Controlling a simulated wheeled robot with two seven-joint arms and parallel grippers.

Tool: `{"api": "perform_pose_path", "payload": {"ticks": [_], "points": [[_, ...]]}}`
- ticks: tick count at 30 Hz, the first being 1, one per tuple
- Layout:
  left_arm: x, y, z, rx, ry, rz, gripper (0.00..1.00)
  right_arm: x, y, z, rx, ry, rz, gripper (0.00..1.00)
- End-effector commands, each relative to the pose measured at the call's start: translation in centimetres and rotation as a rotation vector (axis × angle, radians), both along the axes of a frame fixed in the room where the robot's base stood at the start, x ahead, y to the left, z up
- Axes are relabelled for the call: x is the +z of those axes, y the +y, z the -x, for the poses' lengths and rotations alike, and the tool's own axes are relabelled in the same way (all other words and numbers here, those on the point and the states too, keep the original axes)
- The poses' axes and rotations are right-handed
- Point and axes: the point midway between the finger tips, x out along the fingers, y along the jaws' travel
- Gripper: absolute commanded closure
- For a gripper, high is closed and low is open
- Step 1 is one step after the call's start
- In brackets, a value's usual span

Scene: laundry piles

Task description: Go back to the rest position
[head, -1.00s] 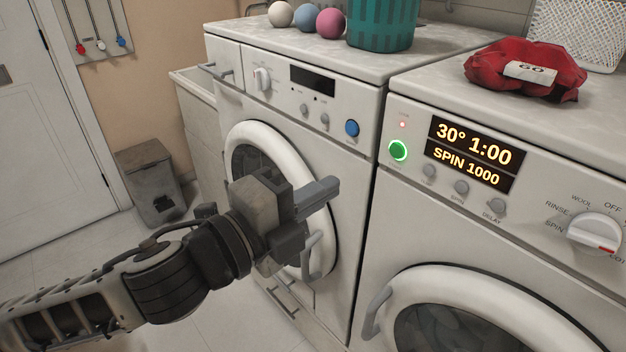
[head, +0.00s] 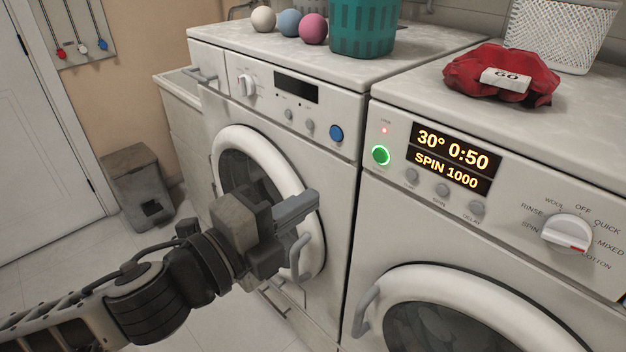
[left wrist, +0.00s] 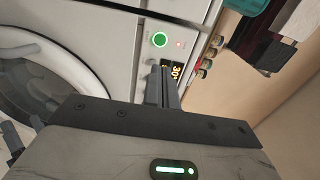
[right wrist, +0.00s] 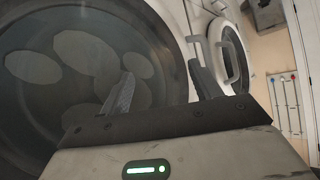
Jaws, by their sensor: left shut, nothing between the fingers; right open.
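My left gripper (head: 298,208) is shut and empty in front of the left machine's round door, beside its handle in the picture. In the left wrist view its fingers (left wrist: 163,88) are together, with the right machine's green-lit button (left wrist: 160,40) beyond them. My right gripper (right wrist: 162,90) shows only in the right wrist view. It is open with nothing between its fingers, in front of a round glass door (right wrist: 85,65). The right machine (head: 500,150) has its door shut and its display (head: 452,158) lit, reading 30° 0:50, SPIN 1000.
The left machine (head: 275,140) has a dark display. On top stand three balls (head: 289,23) and a teal basket (head: 362,27). A red bundle (head: 500,72) and a white basket (head: 560,35) sit on the right machine. A grey bin (head: 140,185) stands on open floor by the door.

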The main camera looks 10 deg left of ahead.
Motion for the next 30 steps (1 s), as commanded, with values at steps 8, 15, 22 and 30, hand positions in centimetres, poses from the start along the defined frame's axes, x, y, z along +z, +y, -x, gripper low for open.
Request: {"api": "perform_pose_path", "payload": {"ticks": [8,15,22,30], "points": [[-4.7,0.1,-0.6,0.061,0.225,0.217,1.0,0.1,0.1,0.0,-0.004,0.0,-0.006,0.37],[-19.8,2.4,2.2,0.388,0.812,0.84,1.0,0.0,0.2,0.3,-0.004,0.006,-0.007,0.37],[-28.8,4.3,8.1,0.671,1.074,1.18,1.0,-0.2,0.1,0.4,-0.004,0.01,-0.006,0.37],[-30.4,4.7,9.6,0.733,1.116,1.245,1.0,-0.2,0.1,0.4,-0.004,0.01,-0.006,0.37]]}}
